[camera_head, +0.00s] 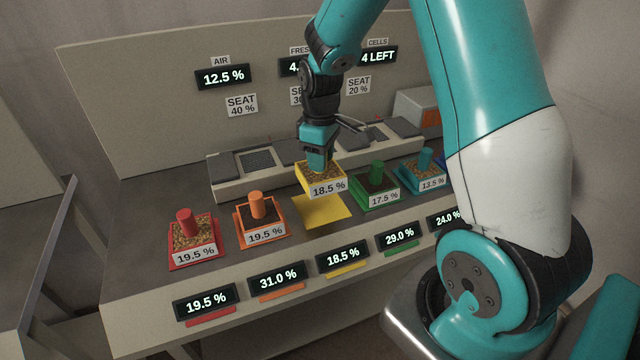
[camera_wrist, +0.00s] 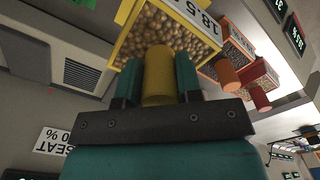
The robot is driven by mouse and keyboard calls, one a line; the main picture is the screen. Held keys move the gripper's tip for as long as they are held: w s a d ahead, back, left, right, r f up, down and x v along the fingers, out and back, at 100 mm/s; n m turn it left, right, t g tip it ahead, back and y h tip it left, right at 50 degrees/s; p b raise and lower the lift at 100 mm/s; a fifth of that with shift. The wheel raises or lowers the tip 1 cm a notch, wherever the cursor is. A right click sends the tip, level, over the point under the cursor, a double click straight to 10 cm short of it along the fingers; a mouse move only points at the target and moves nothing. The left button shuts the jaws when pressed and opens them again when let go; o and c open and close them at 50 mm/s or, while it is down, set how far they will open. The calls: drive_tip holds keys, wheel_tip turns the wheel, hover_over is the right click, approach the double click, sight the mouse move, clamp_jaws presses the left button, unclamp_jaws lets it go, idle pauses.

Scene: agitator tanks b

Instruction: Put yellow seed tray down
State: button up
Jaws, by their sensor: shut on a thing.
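The yellow seed tray (camera_head: 334,180) is filled with light grain and carries an 18.5 % label. My gripper (camera_head: 318,164) is shut on its upright yellow knob and holds it up. In the wrist view the yellow knob (camera_wrist: 158,76) sits between the two teal fingers, with the tray (camera_wrist: 124,44) beyond it. In the head view the tray is above and behind a bare yellow pad (camera_head: 322,213) on the bench, apart from it. The gripper hides most of the knob in the head view.
Red (camera_head: 193,240) and orange (camera_head: 261,222) trays stand left of the yellow pad. Green (camera_head: 377,188) and teal (camera_head: 421,174) trays stand right. A raised row of seats (camera_head: 258,160) lies behind, and number displays (camera_head: 343,256) line the front.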

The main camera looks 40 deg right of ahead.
wheel_tip(320, 180, down, 8)
drive_tip(key=shift+r, duration=0.1)
idle(0.4)
drive_tip(key=shift+f, duration=0.2)
drive_tip(key=o, duration=1)
drive_tip(key=shift+o, duration=0.2)
drive_tip(key=shift+r, duration=0.1)
